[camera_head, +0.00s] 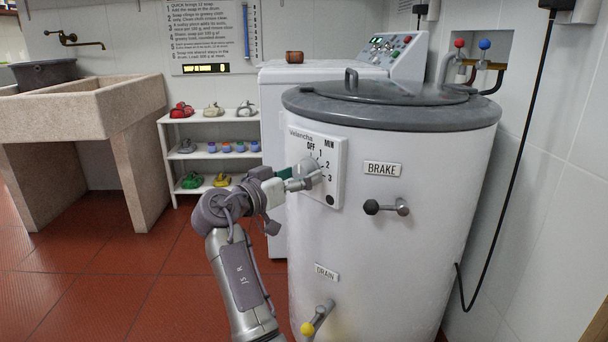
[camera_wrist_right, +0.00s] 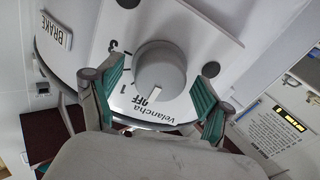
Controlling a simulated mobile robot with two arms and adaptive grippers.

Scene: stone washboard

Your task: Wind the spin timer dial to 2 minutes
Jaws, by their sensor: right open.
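The spin timer dial (camera_wrist_right: 161,70) is a round grey knob on a white panel (camera_head: 332,150) marked OFF, 1, 2, 3 and MIN, on the front of the white spin drum (camera_head: 400,250). In the right wrist view, a small mark at the knob's rim appears to be beside OFF. My right gripper (camera_head: 304,176) is at the dial in the head view and partly covers it. In the right wrist view its two green-padded fingers (camera_wrist_right: 160,78) stand open on either side of the knob, with visible gaps. My left gripper is in neither view.
A BRAKE lever (camera_head: 386,207) sticks out right of the panel, and a DRAIN lever with a yellow knob (camera_head: 317,318) is below. A white shelf (camera_head: 207,155) with small items and a stone sink (camera_head: 85,108) stand left. Red tiled floor (camera_head: 90,270) is open there.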

